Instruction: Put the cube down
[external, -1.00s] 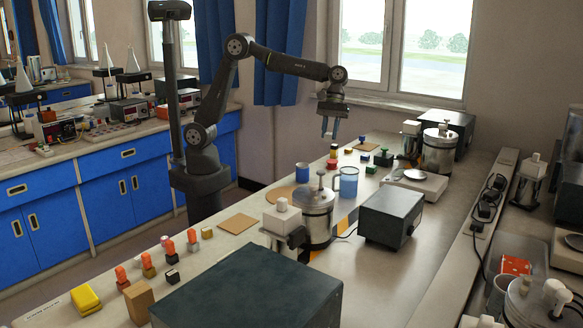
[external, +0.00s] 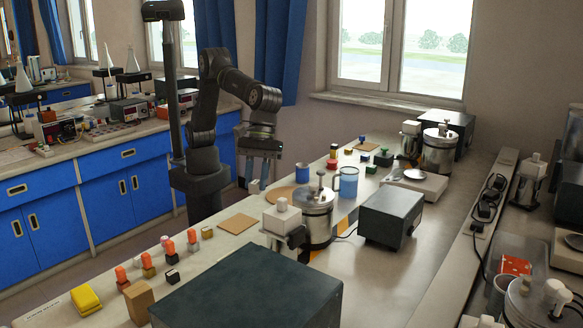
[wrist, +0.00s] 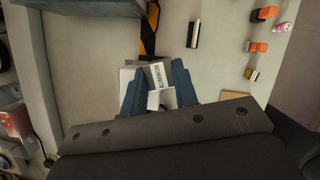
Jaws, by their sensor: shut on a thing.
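My gripper (external: 257,186) hangs pointing down above the near-left edge of the bench, by the round brown mat (external: 279,196). In the wrist view its two blue-grey fingers (wrist: 158,88) are shut on a pale grey cube (wrist: 156,72) with dark lettering on its face. The fingers cover the cube's sides, and its underside is hidden. In the external view I cannot make out the cube between the fingers. The cube appears held above the bench top; the exact gap is unclear.
A square brown mat (external: 238,223) lies on the bench in front. Several orange-topped small pieces (external: 170,250) stand along the front left edge.

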